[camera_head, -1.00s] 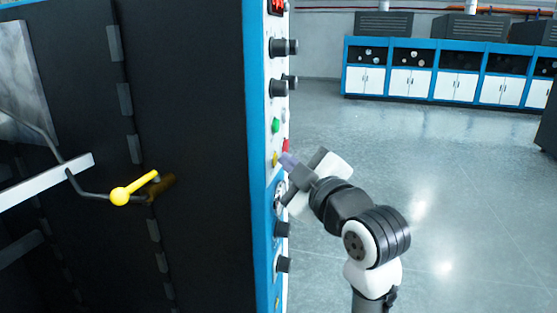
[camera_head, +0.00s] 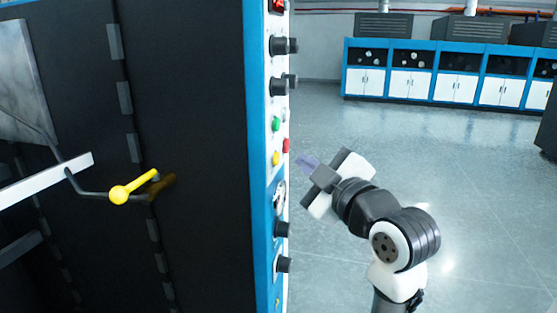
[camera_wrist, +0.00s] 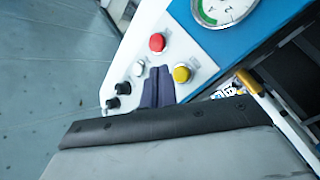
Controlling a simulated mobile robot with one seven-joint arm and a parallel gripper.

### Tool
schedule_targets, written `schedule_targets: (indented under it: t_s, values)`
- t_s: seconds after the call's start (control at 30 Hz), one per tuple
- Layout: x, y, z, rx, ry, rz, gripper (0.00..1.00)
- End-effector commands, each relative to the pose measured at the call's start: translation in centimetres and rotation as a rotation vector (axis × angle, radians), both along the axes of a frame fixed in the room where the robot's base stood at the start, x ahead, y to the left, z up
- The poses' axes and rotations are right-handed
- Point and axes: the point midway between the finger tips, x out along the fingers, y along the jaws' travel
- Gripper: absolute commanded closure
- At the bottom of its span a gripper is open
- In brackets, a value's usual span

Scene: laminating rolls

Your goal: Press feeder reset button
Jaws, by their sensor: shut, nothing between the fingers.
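The control panel (camera_head: 282,180) on the machine's edge carries a green button (camera_head: 276,124), a red button (camera_head: 286,146) and a yellow button (camera_head: 276,158). No label shows which one is the feeder reset button. In the wrist view the red button (camera_wrist: 157,42) and the yellow button (camera_wrist: 181,74) lie just beyond my fingertips, with a small pale button (camera_wrist: 138,68) to their left. The green one is not visible there. My gripper (camera_head: 307,162) is shut and empty, its purple fingers (camera_wrist: 157,86) together. In the head view it stands right of the panel, apart from it.
Black knobs (camera_head: 283,46) stick out from the panel above and below the buttons. A round gauge (camera_wrist: 222,8) sits beside them. A yellow-ended handle (camera_head: 120,195) shows on the machine's dark side. The floor (camera_head: 480,200) to the right is open, with blue cabinets (camera_head: 450,70) far back.

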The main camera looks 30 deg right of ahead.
Motion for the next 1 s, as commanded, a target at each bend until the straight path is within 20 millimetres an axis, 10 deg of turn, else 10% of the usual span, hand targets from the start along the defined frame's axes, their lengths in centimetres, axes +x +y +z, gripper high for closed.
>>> schedule_targets:
  t_s: [1.0]
  values:
    - [-2.6, -2.2, 0.0, 0.0, -0.001, 0.0, 1.0]
